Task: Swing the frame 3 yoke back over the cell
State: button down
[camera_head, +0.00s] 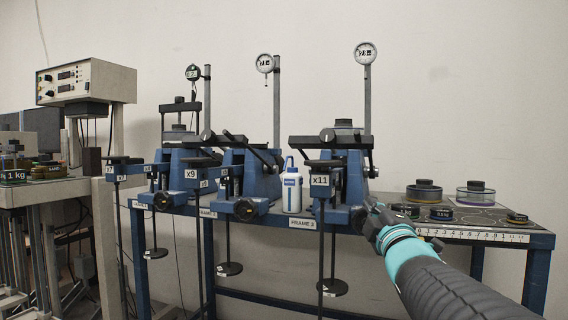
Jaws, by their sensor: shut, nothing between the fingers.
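Frame 3 (335,185) is the blue lever frame on the right, behind the "FRAME 3" label and the x11 tag. A dark crossbar assembly, which looks like its yoke (304,143), lies low and roughly level across the front of the frame top. The cell (344,131), with a dark cap, shows behind and above this bar, partly hidden by it. No upright yoke stands over it, unlike at the left frame. My gripper (372,212) is shut and empty, low at the right front of frame 3, close to its dark knob; whether they touch I cannot tell.
Dial gauge (366,54) stands on a post above frame 3. Two similar blue frames stand to the left. A white bottle (291,187) is beside frame 3. Round weights (424,192) sit on the right bench end. Hanger rods and discs (334,287) hang in front.

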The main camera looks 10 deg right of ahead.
aim_at(364, 145)
jog(key=s+d+r+n+y+b, duration=0.1)
jog(key=s+d+n+y+b, duration=0.1)
jog(key=n+y, duration=0.85)
jog(key=s+d+r+n+y+b, duration=0.1)
jog(key=s+n+y+b, duration=0.15)
jog(key=n+y, duration=0.8)
jog(key=shift+w+a+r+n+h+p, duration=0.35)
jog(key=shift+w+a+r+n+p, duration=0.15)
jog(key=shift+w+r, duration=1.05)
jog(key=shift+w+a+r+n+h+p, duration=0.3)
jog(key=shift+w+a+r+n, duration=0.2)
jog(key=shift+w+r, duration=1.05)
jog(key=shift+w+a+r+n+h+p, duration=0.5)
jog(key=shift+w+r, duration=0.5)
jog(key=shift+r, duration=1.05)
jog(key=shift+a+r, duration=0.1)
jog(key=shift+a, duration=0.05)
